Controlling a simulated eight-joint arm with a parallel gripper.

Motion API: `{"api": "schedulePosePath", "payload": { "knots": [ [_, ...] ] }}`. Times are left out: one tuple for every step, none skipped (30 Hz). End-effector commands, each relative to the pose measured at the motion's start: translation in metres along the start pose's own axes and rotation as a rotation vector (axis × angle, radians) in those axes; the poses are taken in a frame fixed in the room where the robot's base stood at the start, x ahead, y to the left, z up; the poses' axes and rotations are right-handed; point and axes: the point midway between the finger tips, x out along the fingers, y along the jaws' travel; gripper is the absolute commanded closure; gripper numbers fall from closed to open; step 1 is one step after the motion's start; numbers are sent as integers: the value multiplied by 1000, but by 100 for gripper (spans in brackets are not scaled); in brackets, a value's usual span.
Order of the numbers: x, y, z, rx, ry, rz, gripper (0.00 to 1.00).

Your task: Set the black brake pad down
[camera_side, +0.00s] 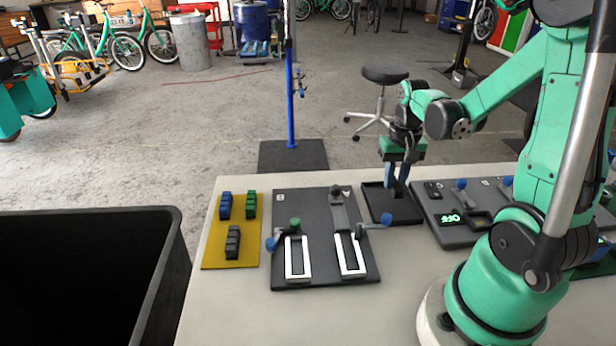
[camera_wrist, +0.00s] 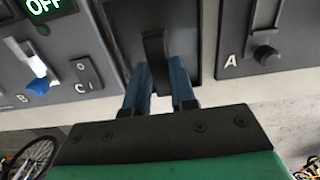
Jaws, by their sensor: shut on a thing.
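My gripper (camera_side: 397,180) points down over the black tray (camera_side: 380,215) at the back of the table. In the wrist view, its blue fingers (camera_wrist: 160,88) are closed on a black brake pad (camera_wrist: 154,47). The pad is inside the outline of the dark tray (camera_wrist: 189,15). I cannot tell whether the pad touches the tray floor. In the side view the pad is small, dark and hard to separate from the tray.
Left of the tray is a dark fixture board (camera_side: 325,277) with white frames and blue and green knobs. A yellow mat (camera_side: 215,257) holds blue, green and black blocks. A control panel (camera_side: 445,232) reading OFF is right. A black bin (camera_side: 165,255) stands at left.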

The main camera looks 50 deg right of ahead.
Motion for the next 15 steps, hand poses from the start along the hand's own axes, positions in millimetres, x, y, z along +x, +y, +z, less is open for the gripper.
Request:
{"api": "schedulePosePath", "payload": {
  "knots": [
    [6,0,0,0,0,0,100],
    [10,0,0,0,0,0,100],
    [15,0,0,0,0,0,100],
    [19,0,-1,0,0,0,100],
    [22,0,0,0,0,0,100],
    [27,0,0,0,0,0,100],
    [29,0,0,0,0,0,100],
    [31,0,0,0,0,0,100],
    [34,0,0,0,0,0,100],
    [35,0,0,0,0,0,100],
    [35,0,0,0,0,0,100],
    [35,0,0,0,0,0,100],
    [35,0,0,0,0,0,100],
    [35,0,0,0,0,0,100],
    [35,0,0,0,0,0,100]
  ]
}}
